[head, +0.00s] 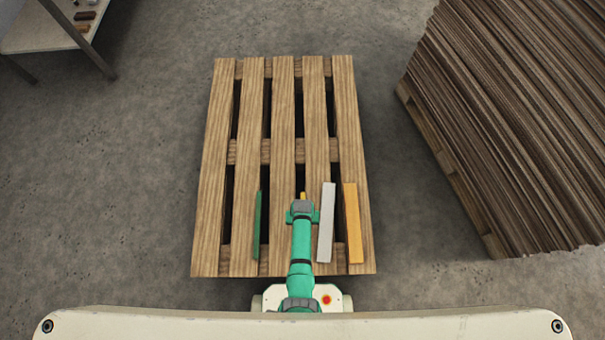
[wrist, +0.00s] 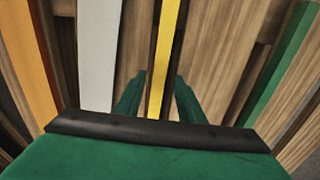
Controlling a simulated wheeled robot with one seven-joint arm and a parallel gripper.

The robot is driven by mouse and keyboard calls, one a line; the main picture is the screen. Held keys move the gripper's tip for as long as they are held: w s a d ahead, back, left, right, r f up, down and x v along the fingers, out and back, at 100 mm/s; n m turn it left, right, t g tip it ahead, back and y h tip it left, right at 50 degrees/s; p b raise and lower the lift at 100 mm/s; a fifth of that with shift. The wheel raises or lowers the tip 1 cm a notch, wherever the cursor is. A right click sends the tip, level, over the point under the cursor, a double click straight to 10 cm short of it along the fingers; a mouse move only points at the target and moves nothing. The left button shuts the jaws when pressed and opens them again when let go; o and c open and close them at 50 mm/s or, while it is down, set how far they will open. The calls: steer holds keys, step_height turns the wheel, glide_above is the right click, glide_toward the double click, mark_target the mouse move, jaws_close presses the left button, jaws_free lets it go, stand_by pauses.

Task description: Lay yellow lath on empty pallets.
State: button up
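The yellow lath (wrist: 170,40) lies lengthwise on the slatted wooden pallet (head: 225,150). In the head view only a small end of the yellow lath (head: 303,195) shows; my arm hides the rest. My gripper (head: 303,204) is over it, near the pallet's front half. In the wrist view the two green fingers of my gripper (wrist: 161,75) stand either side of the yellow lath, open, with narrow gaps beside it. I cannot tell whether the fingertips reach down past its top.
On the same pallet lie a green lath (head: 257,225), a pale grey lath (head: 326,222) and an orange lath (head: 352,222). A tall stack of brown boards (head: 520,110) on a pallet stands at right. A table (head: 45,30) is at upper left. Floor is clear at left.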

steer(key=s+r+t, duration=0.5)
steer(key=r, duration=1.2)
steer(key=s+r+t, duration=0.4)
steer(key=r+t, duration=0.1)
steer(key=r, duration=1.3)
steer(key=s+r+t, duration=0.5)
steer(key=r, duration=1.3)
steer(key=shift+s+r, duration=0.2)
steer(key=shift+s, duration=0.15)
steer(key=shift+w, duration=0.1)
steer(key=shift+c, duration=0.5)
